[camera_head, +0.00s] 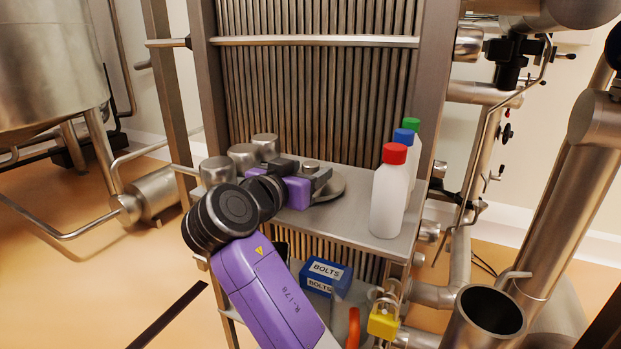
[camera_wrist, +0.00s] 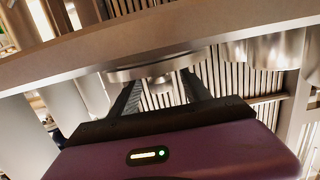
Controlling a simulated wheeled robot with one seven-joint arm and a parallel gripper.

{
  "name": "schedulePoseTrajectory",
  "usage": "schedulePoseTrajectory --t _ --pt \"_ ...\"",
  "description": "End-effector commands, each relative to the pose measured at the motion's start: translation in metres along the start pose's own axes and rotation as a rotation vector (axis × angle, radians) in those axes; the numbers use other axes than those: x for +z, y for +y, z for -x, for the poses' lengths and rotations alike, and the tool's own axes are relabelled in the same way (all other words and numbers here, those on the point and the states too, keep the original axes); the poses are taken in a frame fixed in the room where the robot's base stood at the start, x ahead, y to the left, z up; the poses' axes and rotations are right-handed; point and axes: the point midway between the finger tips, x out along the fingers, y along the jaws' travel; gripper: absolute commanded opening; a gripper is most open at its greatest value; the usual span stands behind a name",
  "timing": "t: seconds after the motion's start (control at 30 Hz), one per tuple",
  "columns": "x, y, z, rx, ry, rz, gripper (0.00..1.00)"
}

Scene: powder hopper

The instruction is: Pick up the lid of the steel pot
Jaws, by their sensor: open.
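The steel lid (camera_head: 335,186) is a flat round disc with a small knob (camera_head: 311,165) on top. It lies at the middle of the steel shelf, and I see no pot body under it. My gripper (camera_head: 306,173) is open at the lid, its two dark fingers on either side of the knob. In the wrist view, which looks upside down, the lid (camera_wrist: 150,71) and its knob (camera_wrist: 160,81) show between the fingers (camera_wrist: 160,88). I cannot tell whether the fingers touch the knob. My purple gripper body hides part of the lid in the head view.
Several steel cylindrical vessels (camera_head: 244,156) stand left of the lid. White bottles (camera_head: 389,198) with red, blue and green caps stand to the right. Vertical slats (camera_head: 320,100) close the shelf's back. A blue bolts box (camera_head: 327,277) and a yellow padlock (camera_head: 383,322) are below.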

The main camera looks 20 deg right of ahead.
Motion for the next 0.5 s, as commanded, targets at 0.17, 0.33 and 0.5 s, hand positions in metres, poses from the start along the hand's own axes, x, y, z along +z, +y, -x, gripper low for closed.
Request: schedulePoseTrajectory --t 0.17,0.33,0.5 --pt "0.001 0.000 -0.016 -0.001 -0.001 0.000 0.56" --pt "0.001 0.000 -0.017 -0.002 -0.001 0.000 0.56" --pt "0.001 0.000 -0.017 -0.001 -0.001 0.000 0.36"
